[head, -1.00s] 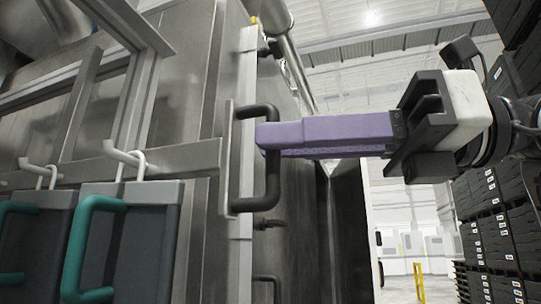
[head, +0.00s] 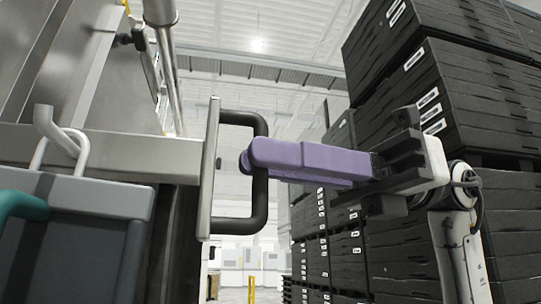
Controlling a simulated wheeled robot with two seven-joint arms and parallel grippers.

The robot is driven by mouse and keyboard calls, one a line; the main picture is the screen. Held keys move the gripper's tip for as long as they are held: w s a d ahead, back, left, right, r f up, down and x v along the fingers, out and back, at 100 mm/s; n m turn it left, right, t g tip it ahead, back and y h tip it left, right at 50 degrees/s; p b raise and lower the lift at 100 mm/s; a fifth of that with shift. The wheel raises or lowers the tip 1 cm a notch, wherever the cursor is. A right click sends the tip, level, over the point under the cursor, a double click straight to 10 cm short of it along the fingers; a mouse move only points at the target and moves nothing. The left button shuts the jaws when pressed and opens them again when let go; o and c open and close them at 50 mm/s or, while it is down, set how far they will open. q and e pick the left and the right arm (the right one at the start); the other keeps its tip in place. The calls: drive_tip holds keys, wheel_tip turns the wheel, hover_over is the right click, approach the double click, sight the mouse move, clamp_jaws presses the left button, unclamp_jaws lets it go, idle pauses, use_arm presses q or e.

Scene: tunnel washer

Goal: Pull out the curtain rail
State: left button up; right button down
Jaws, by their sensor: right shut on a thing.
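The curtain rail (head: 100,150) shows as a horizontal metal bar at the left, ending in an upright metal plate (head: 208,190). A black D-shaped handle (head: 231,223) sticks out from the plate toward the right. My right gripper (head: 250,162) comes in from the right with purple fingers shut on the upright part of the handle. The fingertips reach past it into the handle's opening and hide part of it. My left gripper is not in view.
A dark grey panel (head: 70,250) with a teal handle (head: 22,206) hangs by a hook at lower left. The steel washer body (head: 150,85) rises behind the rail. Stacked black crates (head: 440,90) fill the right side behind my arm. A yellow post (head: 251,290) stands far off.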

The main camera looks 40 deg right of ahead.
drive_tip(key=shift+r, duration=0.1)
drive_tip(key=c, duration=1.8)
unclamp_jaws()
drive_tip(key=v, duration=1)
drive_tip(key=shift+s+d, duration=0.15)
